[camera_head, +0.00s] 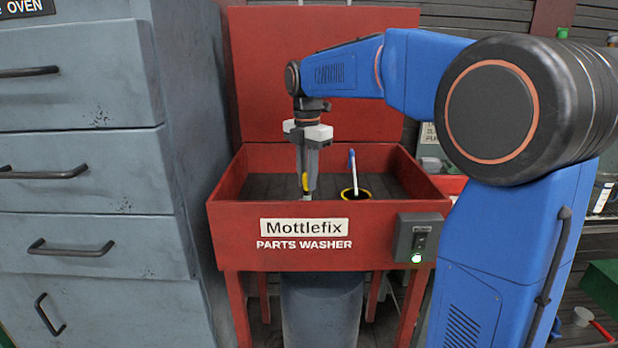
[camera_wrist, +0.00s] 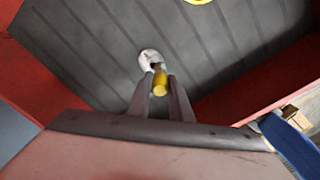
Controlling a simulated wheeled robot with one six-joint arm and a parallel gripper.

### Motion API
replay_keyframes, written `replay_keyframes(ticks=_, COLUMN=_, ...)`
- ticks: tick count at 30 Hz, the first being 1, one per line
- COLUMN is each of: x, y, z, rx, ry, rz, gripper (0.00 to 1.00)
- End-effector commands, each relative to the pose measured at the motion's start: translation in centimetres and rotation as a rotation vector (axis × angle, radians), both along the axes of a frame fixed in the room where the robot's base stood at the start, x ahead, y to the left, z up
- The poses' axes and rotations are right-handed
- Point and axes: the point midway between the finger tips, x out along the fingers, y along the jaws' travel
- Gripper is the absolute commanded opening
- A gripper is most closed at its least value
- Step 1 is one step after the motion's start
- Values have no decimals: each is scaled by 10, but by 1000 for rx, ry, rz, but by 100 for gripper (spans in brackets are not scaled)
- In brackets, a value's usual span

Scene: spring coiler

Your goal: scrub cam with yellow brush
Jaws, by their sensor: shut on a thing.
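My gripper (camera_head: 305,190) points down inside the red parts washer (camera_head: 330,253), left of the middle of its basin. It is shut on a yellow-handled thing, seemingly the yellow brush (camera_head: 305,181). The brush's yellow end also shows between the fingertips in the wrist view (camera_wrist: 160,86). Just beyond it is a small, pale grey rounded piece (camera_wrist: 149,58). It may be the cam or the brush's head; I cannot tell which, nor whether it touches the brush. The fingers and the basin's front wall hide much of this in the head view.
The red basin walls surround my gripper. A switch box (camera_head: 418,238) with a lit green light is on the front. Grey drawers (camera_head: 85,180) stand left.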

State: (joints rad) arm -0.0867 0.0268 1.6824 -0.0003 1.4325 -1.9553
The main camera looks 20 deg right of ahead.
Motion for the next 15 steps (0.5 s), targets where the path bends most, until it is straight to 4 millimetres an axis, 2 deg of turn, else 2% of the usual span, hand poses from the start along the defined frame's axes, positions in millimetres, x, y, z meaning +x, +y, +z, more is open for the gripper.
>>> replay_keyframes(ticks=15, x=6, y=19, z=0, rx=0, ry=0, rz=1, gripper=0)
